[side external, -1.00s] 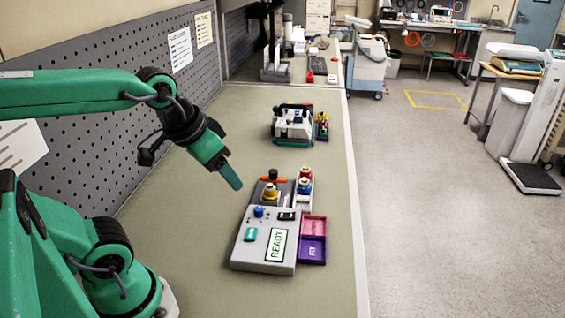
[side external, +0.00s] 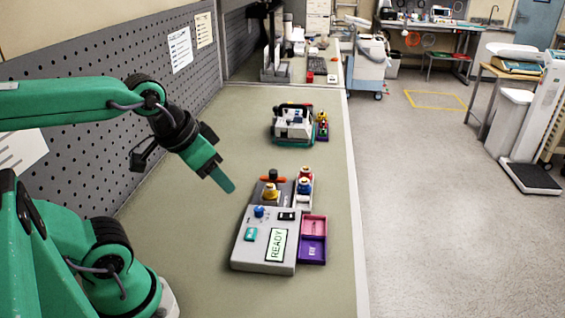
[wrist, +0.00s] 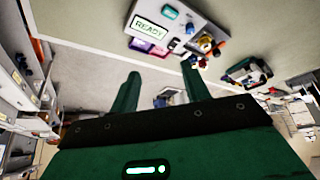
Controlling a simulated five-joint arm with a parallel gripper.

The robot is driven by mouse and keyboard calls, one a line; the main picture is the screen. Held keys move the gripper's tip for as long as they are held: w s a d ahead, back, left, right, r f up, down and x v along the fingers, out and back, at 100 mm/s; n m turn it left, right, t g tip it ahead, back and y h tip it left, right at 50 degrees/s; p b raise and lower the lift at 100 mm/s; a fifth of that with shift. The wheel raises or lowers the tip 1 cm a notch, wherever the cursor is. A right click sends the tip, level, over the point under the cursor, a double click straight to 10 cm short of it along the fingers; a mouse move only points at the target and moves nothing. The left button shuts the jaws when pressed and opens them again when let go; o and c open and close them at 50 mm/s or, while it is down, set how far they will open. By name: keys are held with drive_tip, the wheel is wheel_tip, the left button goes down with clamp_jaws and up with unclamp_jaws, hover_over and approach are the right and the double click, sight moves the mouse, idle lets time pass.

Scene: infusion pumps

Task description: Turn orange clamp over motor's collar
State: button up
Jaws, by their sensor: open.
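The orange clamp (side external: 264,179) lies across the far part of the pump unit, beside a black-topped knob that appears to be the motor (side external: 273,173). The collar cannot be told apart at this size. In the wrist view the clamp (wrist: 220,47) is a small orange patch at the pump's right end. The grey pump (side external: 263,240) has a screen reading READY. My gripper (side external: 226,184) is above the bench, left of the clamp and apart from it. In the wrist view my gripper (wrist: 159,82) shows two spread green fingers with nothing between them.
A yellow-based part (side external: 270,194) stands just in front of the clamp, and red and blue-topped parts (side external: 305,183) stand right of it. Pink and purple trays (side external: 313,250) adjoin the pump. Another device (side external: 293,123) stands farther back. The bench left of the pump is clear.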

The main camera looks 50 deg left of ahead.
drive_tip(key=w+a+r+m+g, duration=0.2)
drive_tip(key=w+a+m, duration=0.1)
drive_tip(key=w, duration=0.5)
drive_tip(key=m+g, duration=0.4)
drive_tip(key=m, duration=0.4)
hover_over(273, 171)
wheel_tip(273, 171, down, 13)
drive_tip(key=shift+d+r, duration=0.1)
drive_tip(key=shift+r, duration=0.05)
drive_tip(key=shift+f, duration=0.2)
drive_tip(key=shift+f, duration=3.85)
